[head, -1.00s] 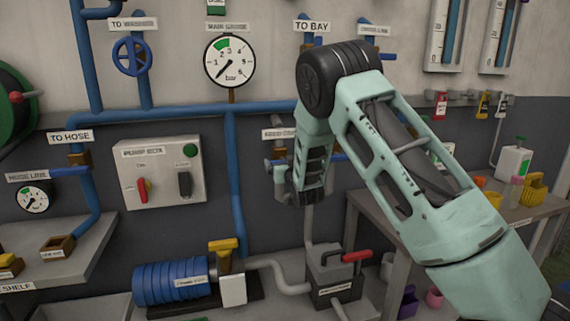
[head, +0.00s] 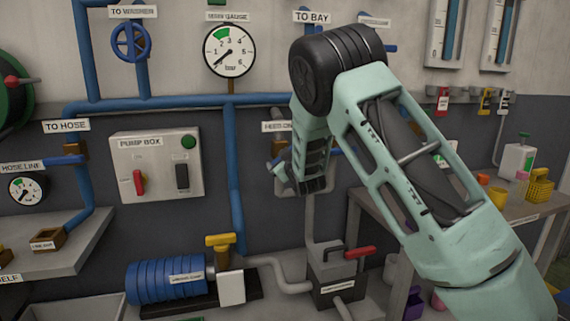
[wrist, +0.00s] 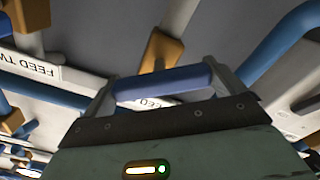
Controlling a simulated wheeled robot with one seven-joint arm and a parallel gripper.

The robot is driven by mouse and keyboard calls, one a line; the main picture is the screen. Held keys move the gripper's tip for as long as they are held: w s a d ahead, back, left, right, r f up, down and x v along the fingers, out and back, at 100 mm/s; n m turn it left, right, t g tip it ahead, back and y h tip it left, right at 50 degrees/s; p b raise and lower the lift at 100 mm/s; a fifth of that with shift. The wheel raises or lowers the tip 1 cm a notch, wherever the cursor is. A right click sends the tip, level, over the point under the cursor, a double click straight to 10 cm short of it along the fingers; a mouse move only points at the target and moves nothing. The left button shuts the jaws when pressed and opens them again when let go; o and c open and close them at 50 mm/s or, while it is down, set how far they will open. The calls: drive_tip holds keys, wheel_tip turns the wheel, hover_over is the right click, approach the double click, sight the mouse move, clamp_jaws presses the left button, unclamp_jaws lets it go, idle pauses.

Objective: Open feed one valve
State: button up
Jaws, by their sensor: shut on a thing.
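The FEED ONE label (head: 276,126) hangs on the back wall in the head view, left of my forearm. The valve below it is mostly hidden by my wrist. In the wrist view its blue lever (wrist: 160,84) lies between the two fingers of my gripper (wrist: 160,88), which is shut on it. The brown valve body (wrist: 161,52) sits just beyond the lever on a grey pipe. A label behind the lever is partly covered. In the head view my gripper (head: 283,174) is at the valve, with its fingertips largely hidden.
An upside-down FEED TW… label (wrist: 30,66) shows at the left of the wrist view. A pump box (head: 157,165) and a main gauge (head: 229,50) are on the wall. A blue motor (head: 165,281) and a red-handled unit (head: 335,275) stand below. A bench (head: 480,212) is right.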

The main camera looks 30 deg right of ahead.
drive_tip(key=n+b, duration=0.2)
drive_tip(key=n, duration=0.2)
drive_tip(key=shift+a+f+n, duration=0.1)
drive_tip(key=shift+f+n, duration=0.05)
drive_tip(key=shift+n, duration=0.15)
drive_tip(key=shift+n+b, duration=0.9)
drive_tip(key=shift+n, duration=1)
drive_tip(key=o, duration=0.6)
drive_tip(key=b+v, duration=0.1)
drive_tip(key=v, duration=1.6)
drive_tip(key=shift+s+b, duration=0.2)
drive_tip(key=shift+b, duration=0.1)
drive_tip(key=shift+a, duration=0.1)
